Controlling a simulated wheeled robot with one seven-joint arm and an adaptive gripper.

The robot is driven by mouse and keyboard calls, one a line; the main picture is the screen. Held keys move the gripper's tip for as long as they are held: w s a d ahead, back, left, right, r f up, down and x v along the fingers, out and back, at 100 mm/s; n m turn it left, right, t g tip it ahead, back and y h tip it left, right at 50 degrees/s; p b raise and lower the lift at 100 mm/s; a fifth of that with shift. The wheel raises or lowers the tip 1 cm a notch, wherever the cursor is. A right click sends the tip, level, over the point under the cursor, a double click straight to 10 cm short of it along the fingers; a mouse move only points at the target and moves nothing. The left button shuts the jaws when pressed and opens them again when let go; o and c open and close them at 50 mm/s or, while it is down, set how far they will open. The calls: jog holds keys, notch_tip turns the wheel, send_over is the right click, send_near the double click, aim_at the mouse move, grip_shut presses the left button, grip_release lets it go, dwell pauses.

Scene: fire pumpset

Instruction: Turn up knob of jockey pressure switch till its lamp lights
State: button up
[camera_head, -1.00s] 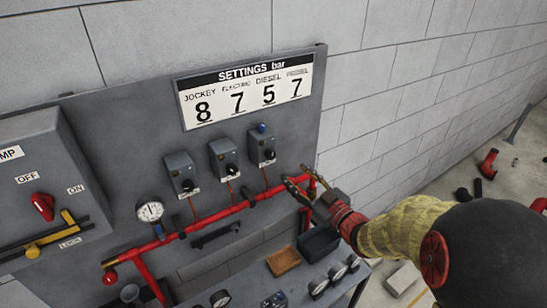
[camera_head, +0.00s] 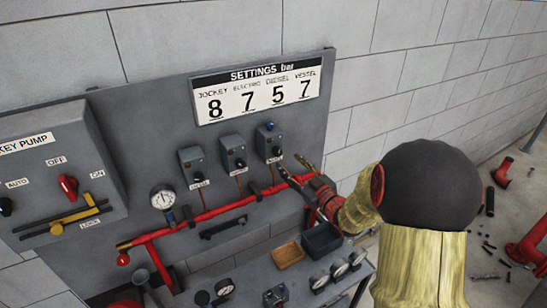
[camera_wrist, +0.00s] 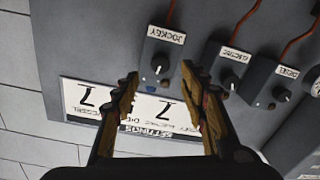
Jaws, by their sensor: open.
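The jockey pressure switch is a grey box (camera_wrist: 165,49) labelled JOCKEY in the wrist view, with a dark knob (camera_wrist: 158,67) bearing a pale mark. In the head view it matches the rightmost of three boxes (camera_head: 269,142), with a blue lamp (camera_head: 269,126) on top; I cannot tell whether the lamp is lit. My gripper (camera_wrist: 160,74) is open, its yellow-brown fingers on either side of the knob in the wrist view. I cannot tell whether they touch it. In the head view my gripper (camera_head: 294,167) is just below and right of that box.
The electric switch (camera_wrist: 229,70) and diesel switch (camera_wrist: 277,82) are alongside. The settings board (camera_head: 257,92) hangs above, showing 8 under JOCKEY. A red pipe (camera_head: 215,212) runs below. A bench holds a black bin (camera_head: 321,241), brown tray (camera_head: 288,255) and several gauges.

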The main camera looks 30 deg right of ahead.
aim_at(279, 154)
jog(key=w, duration=0.6)
jog(key=shift+w+a, duration=0.2)
jog(key=shift+c, duration=1.1)
grip_shut()
